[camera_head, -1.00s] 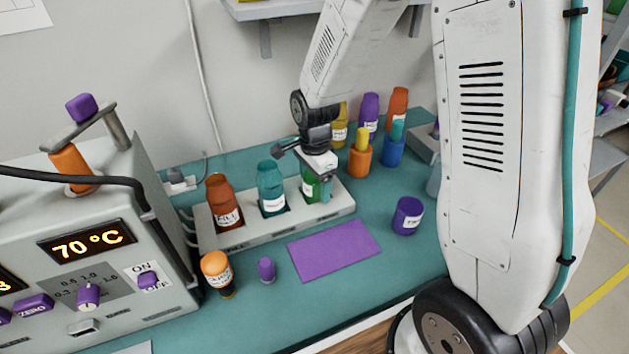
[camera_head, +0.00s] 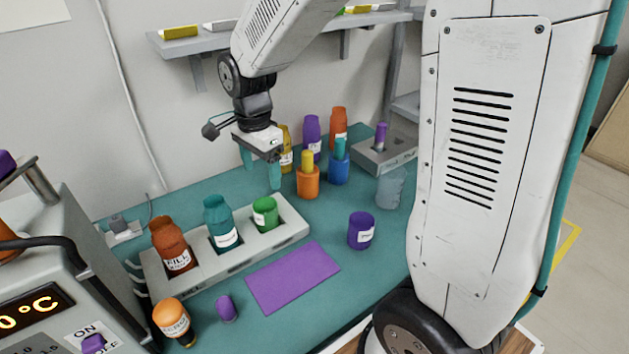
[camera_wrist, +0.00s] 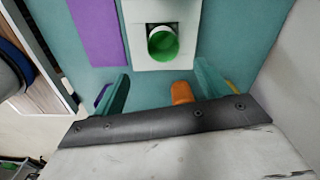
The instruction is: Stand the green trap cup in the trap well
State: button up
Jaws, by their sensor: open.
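The green trap cup (camera_head: 265,215) with a white label sits in the right-hand well of the long pale rack (camera_head: 208,267). In the wrist view the green cup (camera_wrist: 163,44) shows its open mouth inside the square well, and it looks slightly tilted there. The cup's base is hidden in the well. My gripper (camera_head: 261,168) is above the cup, clear of it. Its teal fingers are apart and empty. The wrist view shows my gripper (camera_wrist: 163,85) with nothing between the fingertips.
A red-brown bottle (camera_head: 171,245) and a teal bottle (camera_head: 219,222) stand in the other wells. A purple mat (camera_head: 292,277) lies in front of the rack. A purple cup (camera_head: 361,231) stands to the right. Several bottles and an orange holder (camera_head: 307,183) stand behind.

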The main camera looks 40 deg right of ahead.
jog(key=s+d+r+n, duration=0.1)
jog(key=s+r+n, duration=0.2)
jog(key=s+n, duration=0.2)
jog(key=s+d+r+n, duration=0.1)
jog(key=s+r+n, duration=0.2)
jog(key=s, duration=0.8)
jog(key=s+d+r+n+t, duration=0.1)
jog(key=s+r+n, duration=0.3)
jog(key=s+n, duration=0.3)
jog(key=shift+s+n, duration=0.4)
jog(key=shift+s, duration=0.35)
